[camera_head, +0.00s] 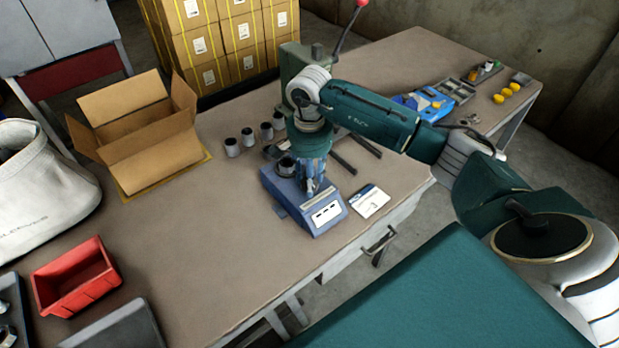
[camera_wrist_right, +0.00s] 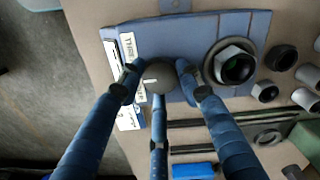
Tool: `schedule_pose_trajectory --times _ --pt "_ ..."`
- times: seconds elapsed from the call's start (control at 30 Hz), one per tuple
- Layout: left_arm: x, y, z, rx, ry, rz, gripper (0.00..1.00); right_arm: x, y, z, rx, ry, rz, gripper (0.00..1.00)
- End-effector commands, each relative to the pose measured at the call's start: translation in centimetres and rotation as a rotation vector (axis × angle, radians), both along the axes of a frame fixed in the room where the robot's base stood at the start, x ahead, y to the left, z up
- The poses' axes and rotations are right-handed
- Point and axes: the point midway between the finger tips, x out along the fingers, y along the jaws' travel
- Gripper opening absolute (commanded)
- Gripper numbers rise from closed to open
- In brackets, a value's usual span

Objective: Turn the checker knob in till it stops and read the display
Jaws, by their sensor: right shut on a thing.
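The blue checker (camera_head: 283,206) sits near the front edge of the table in the head view. Its sloped front has a white panel (camera_head: 327,214) with dark marks too small to read. In the wrist view the checker body (camera_wrist_right: 196,26) lies under my right gripper, its white labelled panel (camera_wrist_right: 127,119) at left. The round grey knob (camera_wrist_right: 152,73) has a pale line on top. My right gripper (camera_head: 313,186) is shut on the knob, with fingers (camera_wrist_right: 160,82) around it. A hex nut and dark ring (camera_wrist_right: 237,66) sit on the checker beside the knob. My left gripper is not in view.
A white card (camera_head: 370,201) lies right of the checker. Several grey cylinders (camera_head: 248,138) stand behind it, near a press with a red-knobbed lever (camera_head: 350,25). An open cardboard box (camera_head: 150,150) and red bin (camera_head: 76,280) are left. The front-middle tabletop is clear.

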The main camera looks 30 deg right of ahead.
Motion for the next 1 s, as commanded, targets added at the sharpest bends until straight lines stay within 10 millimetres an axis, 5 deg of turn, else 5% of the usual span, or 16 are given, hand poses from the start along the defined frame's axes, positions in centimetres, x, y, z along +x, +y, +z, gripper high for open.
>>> schedule_pose_trajectory --times 0.37,1.0 --pt "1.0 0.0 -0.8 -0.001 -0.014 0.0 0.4 0.0 -0.1 -0.1 -0.001 0.0 -0.119 0.09" --pt "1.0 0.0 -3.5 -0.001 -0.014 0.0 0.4 0.1 -0.1 -0.1 -0.001 -0.002 -0.697 0.09"
